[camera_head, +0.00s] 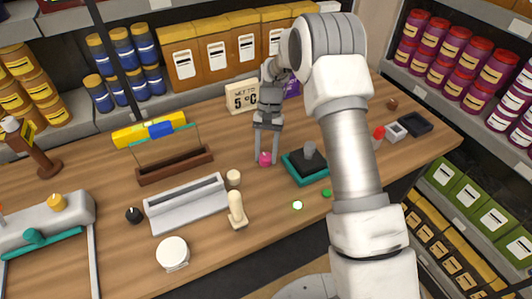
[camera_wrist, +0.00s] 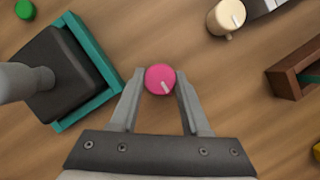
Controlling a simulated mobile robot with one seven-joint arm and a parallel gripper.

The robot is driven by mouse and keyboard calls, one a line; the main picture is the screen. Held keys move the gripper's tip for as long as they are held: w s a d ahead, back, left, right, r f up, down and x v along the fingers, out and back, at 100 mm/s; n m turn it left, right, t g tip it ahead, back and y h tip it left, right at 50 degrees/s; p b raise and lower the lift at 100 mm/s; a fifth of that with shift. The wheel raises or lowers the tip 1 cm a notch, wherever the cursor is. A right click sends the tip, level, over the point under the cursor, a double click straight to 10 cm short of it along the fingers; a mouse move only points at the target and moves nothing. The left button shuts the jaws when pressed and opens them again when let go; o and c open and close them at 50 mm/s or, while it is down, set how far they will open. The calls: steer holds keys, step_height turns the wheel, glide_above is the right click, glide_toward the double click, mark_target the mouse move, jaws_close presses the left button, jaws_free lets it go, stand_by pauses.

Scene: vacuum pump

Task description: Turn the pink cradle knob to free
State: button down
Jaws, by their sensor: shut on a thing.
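The pink cradle knob (camera_head: 265,158) stands on the wooden table near its middle. In the wrist view the pink knob (camera_wrist: 160,79) is round, with a white pointer mark running from near its centre toward the lower right. My gripper (camera_head: 266,155) points down over it in the head view. In the wrist view my gripper (camera_wrist: 159,84) has one finger on each side of the knob, shut on it. No setting label for the knob can be made out.
A teal cradle (camera_head: 296,176) with a dark block stands close right of the knob. A cream knob (camera_head: 233,178), a cream lever (camera_head: 237,209), a grey tray (camera_head: 186,203) and a brown trough (camera_head: 175,165) lie to the left. A green button (camera_head: 326,193) is at the right.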

steer(key=shift+c, duration=1.9)
jaws_free()
steer(key=v, duration=1.7)
steer(key=shift+w+r, duration=0.15)
